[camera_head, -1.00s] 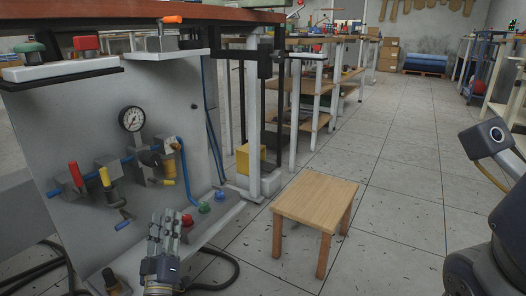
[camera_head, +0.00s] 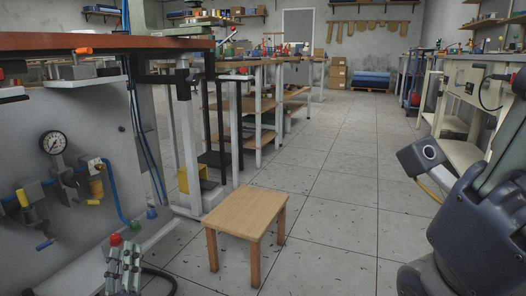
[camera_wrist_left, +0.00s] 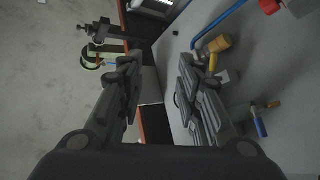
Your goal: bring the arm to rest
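My left gripper (camera_head: 123,262) shows at the bottom left of the head view, in front of the grey pneumatic panel (camera_head: 75,215). In the left wrist view its two fingers (camera_wrist_left: 160,95) stand apart with nothing between them, so it is open and empty. The panel lies beyond the fingers, to the right in that view. My right arm (camera_head: 470,215) rises at the right edge of the head view. I cannot make out fingertips on it.
A low wooden stool (camera_head: 247,213) stands on the tiled floor right of the panel. The panel carries a pressure gauge (camera_head: 53,142), a yellow-tipped valve and blue hoses. A red button (camera_head: 116,239) sits near my left gripper. The floor (camera_head: 345,190) right of the stool is clear.

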